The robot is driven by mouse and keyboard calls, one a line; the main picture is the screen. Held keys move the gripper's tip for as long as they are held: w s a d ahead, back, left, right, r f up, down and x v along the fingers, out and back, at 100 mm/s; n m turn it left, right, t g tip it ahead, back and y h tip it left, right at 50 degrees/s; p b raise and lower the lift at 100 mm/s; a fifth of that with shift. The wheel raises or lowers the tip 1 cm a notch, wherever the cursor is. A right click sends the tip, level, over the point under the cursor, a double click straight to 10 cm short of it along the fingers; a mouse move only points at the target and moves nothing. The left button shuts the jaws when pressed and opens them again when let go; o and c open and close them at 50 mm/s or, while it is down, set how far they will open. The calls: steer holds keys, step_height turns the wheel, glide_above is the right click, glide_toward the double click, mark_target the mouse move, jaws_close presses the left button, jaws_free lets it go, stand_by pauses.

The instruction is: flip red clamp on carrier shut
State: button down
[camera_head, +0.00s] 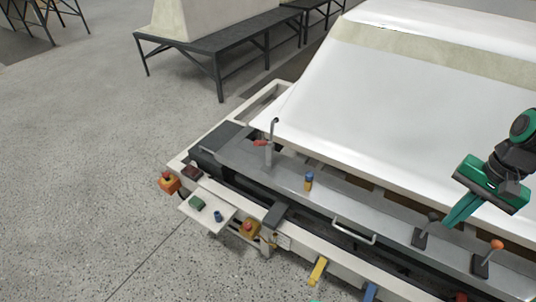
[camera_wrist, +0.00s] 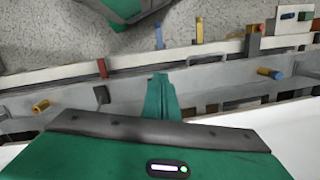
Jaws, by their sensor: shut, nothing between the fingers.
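A red clamp handle (camera_head: 261,143) sits beside an upright grey post with a hooked top (camera_head: 270,145), at the left end of the grey carrier rail (camera_head: 345,203) in the head view. Whether it stands open or shut is too small to tell. My gripper (camera_head: 449,222) is at the right of the head view, above the rail and far from this clamp. Its green fingers are together and empty, pointing down toward the rail. They also show in the wrist view (camera_wrist: 160,82). I cannot make out the red clamp handle in the wrist view.
A black lever (camera_head: 425,231) and an orange-knobbed lever (camera_head: 485,258) stand on the rail near my gripper. A blue-and-yellow peg (camera_head: 309,181) stands between clamp and gripper. The large white shell (camera_head: 385,95) lies behind. Open floor (camera_head: 80,190) is at left.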

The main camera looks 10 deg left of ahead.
steer(key=w+a+f+m+y, duration=0.2)
steer(key=w+a+f+y, duration=0.2)
steer(key=a+f, duration=0.55)
steer(key=w+a+f+m+y, duration=0.2)
steer(key=w+a+f+y, duration=0.3)
steer(key=a, duration=0.7)
steer(key=w+a+m+t+y, duration=0.3)
steer(key=a+m, duration=0.6)
steer(key=w+a+m+t+y, duration=0.3)
steer(key=w+a+m+t, duration=0.1)
steer(key=a+m, duration=0.5)
steer(key=shift+a+y, duration=0.4)
steer(key=shift+a, duration=0.1)
steer(key=shift+r, duration=0.1)
steer(key=w+a+r, duration=0.3)
steer(key=w+a, duration=0.3)
steer(key=a, duration=0.3)
steer(key=shift+a+r, duration=0.15)
steer(key=shift+r, duration=0.15)
steer(key=shift+w+d, duration=0.15)
steer(key=shift+d, duration=0.05)
